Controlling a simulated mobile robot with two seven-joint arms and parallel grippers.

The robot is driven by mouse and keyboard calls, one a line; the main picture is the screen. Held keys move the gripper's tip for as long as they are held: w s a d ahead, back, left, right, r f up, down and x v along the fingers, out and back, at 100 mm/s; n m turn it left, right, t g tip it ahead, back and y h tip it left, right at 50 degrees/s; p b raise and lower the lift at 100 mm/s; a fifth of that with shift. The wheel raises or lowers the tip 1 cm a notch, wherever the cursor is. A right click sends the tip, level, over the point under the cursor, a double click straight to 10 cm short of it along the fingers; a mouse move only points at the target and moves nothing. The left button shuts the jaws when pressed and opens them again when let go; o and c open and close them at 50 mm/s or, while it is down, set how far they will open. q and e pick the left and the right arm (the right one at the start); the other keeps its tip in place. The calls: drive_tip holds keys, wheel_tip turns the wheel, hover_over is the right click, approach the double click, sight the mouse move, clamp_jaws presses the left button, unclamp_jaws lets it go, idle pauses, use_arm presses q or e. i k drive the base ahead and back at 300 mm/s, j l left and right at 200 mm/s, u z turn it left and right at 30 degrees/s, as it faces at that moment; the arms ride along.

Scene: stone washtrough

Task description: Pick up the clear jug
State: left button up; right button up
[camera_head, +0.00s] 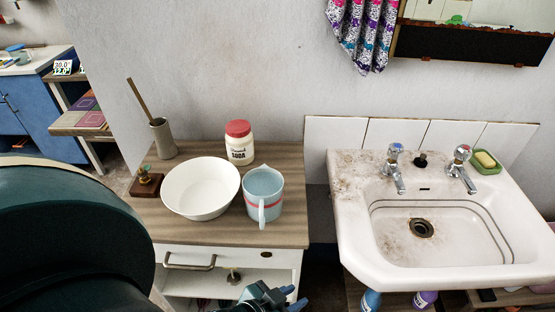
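The clear jug (263,191) is a bluish see-through jug with a red band, standing upright on the wooden top of a small cabinet (225,231). Its handle faces the front. My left gripper (292,297) is low at the bottom edge of the head view, in front of the cabinet and below the jug, apart from it. Its two bluish fingertips show with a gap between them and nothing held. My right gripper is not in view.
A white bowl (201,188) stands close left of the jug. A red-lidded soda jar (239,143) is behind it. A pestle and mortar (162,138) and a small brown wooden block with a brass fitting (146,184) are further left. A stained sink (445,247) is to the right.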

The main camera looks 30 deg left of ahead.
sight(262, 186)
drive_tip(key=u, duration=1.7)
